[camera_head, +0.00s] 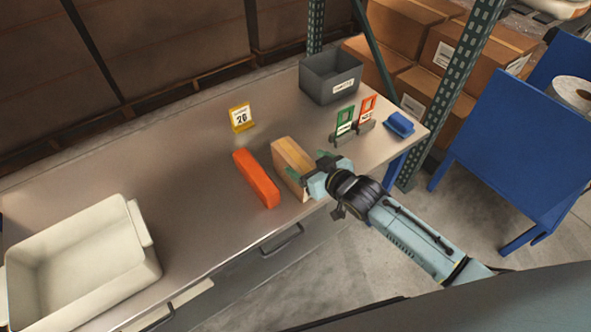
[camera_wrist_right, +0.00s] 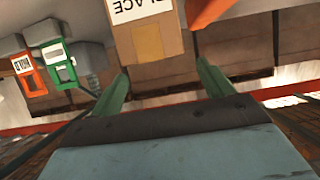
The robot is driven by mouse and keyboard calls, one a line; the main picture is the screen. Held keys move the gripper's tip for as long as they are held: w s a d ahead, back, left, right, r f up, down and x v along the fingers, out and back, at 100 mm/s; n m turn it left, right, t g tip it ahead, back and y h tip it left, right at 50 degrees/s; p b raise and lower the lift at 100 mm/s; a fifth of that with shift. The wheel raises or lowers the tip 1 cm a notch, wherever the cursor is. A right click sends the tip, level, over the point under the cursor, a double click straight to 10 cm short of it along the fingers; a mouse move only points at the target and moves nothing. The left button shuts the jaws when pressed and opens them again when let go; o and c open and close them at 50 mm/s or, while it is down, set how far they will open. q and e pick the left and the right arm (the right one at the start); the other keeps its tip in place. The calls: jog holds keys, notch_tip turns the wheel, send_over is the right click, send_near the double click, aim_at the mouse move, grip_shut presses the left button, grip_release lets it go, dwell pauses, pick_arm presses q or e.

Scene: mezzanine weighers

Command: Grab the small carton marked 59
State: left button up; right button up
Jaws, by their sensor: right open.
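A small brown carton (camera_head: 290,160) stands on the steel bench, right of an orange block. No 59 can be read on it. In the right wrist view the carton (camera_wrist_right: 146,42) shows upside-down lettering reading "PLACE" and a yellowish patch. My right gripper (camera_head: 307,170) is open at the carton's right side. In the right wrist view the open fingers (camera_wrist_right: 162,74) point at the carton's end, with the carton lying nearer the left finger. I cannot tell whether they touch it. My left gripper is not in view.
The orange block (camera_head: 256,178) lies close beside the carton. A yellow number sign (camera_head: 241,118), a grey bin (camera_head: 331,77), green (camera_head: 345,119) and red (camera_head: 367,108) sign holders and a blue object (camera_head: 399,124) stand behind. A white tub (camera_head: 75,262) sits left; bench between is clear.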

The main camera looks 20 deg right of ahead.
aim_at(297, 158)
jog(key=x, duration=0.5)
jog(key=shift+s+f+b, duration=0.1)
jog(key=shift+f+b, duration=0.15)
jog(key=shift+b, duration=0.05)
grip_shut()
jog(key=shift+r, duration=0.15)
